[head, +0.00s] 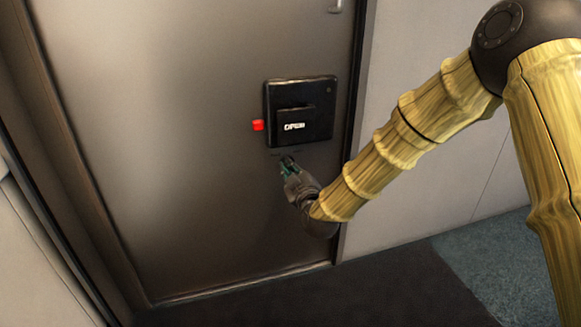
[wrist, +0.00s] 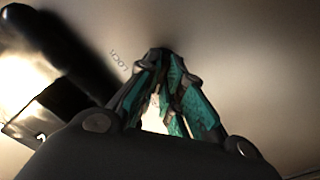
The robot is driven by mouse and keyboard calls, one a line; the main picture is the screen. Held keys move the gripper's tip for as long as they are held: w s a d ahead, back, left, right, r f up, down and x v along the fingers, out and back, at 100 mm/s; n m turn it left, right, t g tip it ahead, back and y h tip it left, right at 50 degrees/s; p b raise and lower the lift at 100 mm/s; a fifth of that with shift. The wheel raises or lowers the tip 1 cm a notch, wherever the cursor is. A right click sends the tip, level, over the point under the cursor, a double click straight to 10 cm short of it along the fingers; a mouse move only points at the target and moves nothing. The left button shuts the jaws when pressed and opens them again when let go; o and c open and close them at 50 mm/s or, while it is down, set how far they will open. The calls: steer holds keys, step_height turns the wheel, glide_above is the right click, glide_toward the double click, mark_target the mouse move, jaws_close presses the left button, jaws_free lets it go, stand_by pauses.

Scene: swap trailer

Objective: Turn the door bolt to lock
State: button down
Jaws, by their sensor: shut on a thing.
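The grey-brown door (head: 190,150) is in front of me and looks closed in its frame. My gripper (head: 288,160) is at the door face, just below the black lock box. In the wrist view my gripper (wrist: 163,58) has its green-padded fingers drawn together at the tips against the door. It is shut on the door bolt, which the fingers almost wholly hide. I cannot tell which way the bolt is turned. Small lettering (wrist: 118,60) shows on the door beside the fingertips.
The black lock box (head: 300,112) with a white label sticks out above my gripper, and a red tab (head: 258,125) juts from its left side. A metal handle (head: 336,5) shows at the top edge. Dark floor (head: 340,300) lies in front of the door, with pale wall at right.

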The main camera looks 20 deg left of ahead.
steer(key=shift+w+d+m+p, duration=0.1)
steer(key=shift+m+p, duration=3.55)
steer(key=shift+m, duration=0.65)
steer(key=shift+w+d+m+p, duration=0.1)
steer(key=shift+m+p, duration=3.5)
steer(key=shift+m, duration=0.7)
steer(key=c, duration=1.6)
jaws_free()
steer(key=shift+o, duration=0.2)
steer(key=shift+s, duration=0.1)
steer(key=v, duration=1.2)
